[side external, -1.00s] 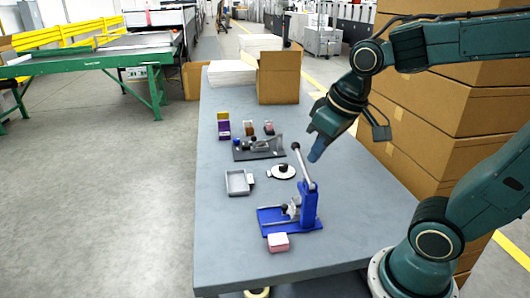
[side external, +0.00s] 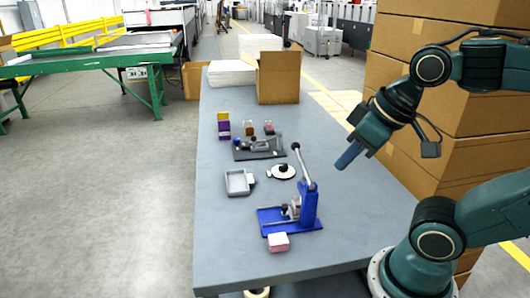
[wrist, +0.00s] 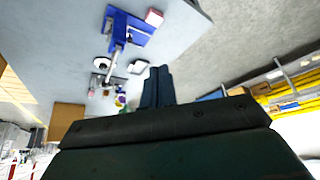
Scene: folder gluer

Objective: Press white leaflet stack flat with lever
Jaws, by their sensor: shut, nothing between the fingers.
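The blue lever press (side external: 309,206) stands near the front of the grey table, and it also shows in the wrist view (wrist: 128,28). I cannot clearly tell a white leaflet stack in the press; a small pinkish-white block (side external: 278,242) lies just in front of the base and also shows in the wrist view (wrist: 154,18). My gripper (side external: 342,165) is shut and empty, in the air right of the lever, apart from it. Its fingers (wrist: 158,72) are together in the wrist view.
Behind the press are a grey tray (side external: 238,183), a white disc with a dark knob (side external: 283,172), a dark fixture (side external: 258,150) and small coloured boxes (side external: 223,126). An open carton (side external: 278,78) and white paper stacks (side external: 232,74) stand farther back. Stacked cartons (side external: 440,98) line the right.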

